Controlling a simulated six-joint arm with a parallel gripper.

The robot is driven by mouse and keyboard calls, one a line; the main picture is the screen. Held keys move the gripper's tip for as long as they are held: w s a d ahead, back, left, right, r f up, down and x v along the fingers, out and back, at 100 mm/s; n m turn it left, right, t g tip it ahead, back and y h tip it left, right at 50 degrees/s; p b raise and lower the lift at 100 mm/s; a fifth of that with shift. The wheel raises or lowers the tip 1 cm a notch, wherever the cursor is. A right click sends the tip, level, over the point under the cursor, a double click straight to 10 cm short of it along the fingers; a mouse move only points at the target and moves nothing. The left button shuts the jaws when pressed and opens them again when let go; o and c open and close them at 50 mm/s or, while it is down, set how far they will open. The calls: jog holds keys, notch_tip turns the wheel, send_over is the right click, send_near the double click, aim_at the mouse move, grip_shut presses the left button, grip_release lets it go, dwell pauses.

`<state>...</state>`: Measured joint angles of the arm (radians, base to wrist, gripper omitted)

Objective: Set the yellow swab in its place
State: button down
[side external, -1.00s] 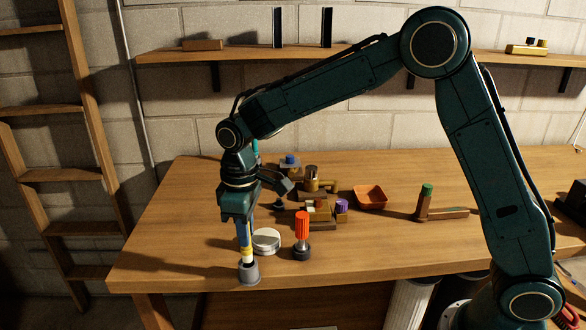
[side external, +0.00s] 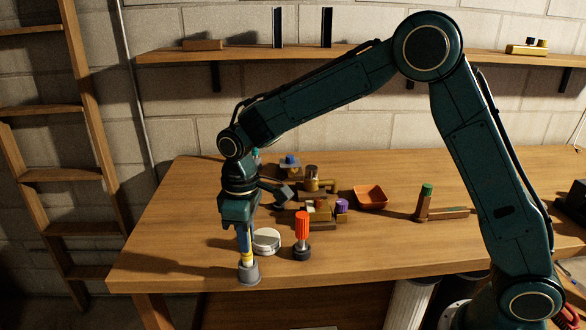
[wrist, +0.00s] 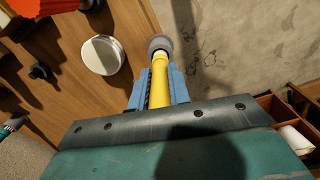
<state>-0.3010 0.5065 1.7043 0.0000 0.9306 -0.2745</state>
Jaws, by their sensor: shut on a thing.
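My gripper (side external: 245,248) points down near the front left of the table. It is shut on the yellow swab (wrist: 159,88), which stands upright between the blue fingers. In the side view a short yellow stretch of the swab (side external: 248,258) shows below the fingers. Its lower end is inside the grey cup-shaped holder (side external: 248,274) at the table's front edge. The wrist view also shows the grey holder (wrist: 160,42) around the swab's end. How deep the swab reaches is hidden by the holder wall.
A white round tin (side external: 266,240) stands close to the right of my gripper. A red-handled tool in a dark base (side external: 302,228) is further right. Several brass fittings (side external: 318,212) and an orange tray (side external: 371,197) lie behind. The front right tabletop is clear.

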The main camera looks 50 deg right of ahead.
jog(key=shift+f, duration=1.75)
jog(key=c, duration=1.2)
grip_release()
jog(key=shift+c, duration=0.2)
jog(key=shift+r, duration=0.15)
notch_tip(320, 180, up, 13)
jog(key=shift+f, duration=0.15)
jog(key=shift+r, duration=0.45)
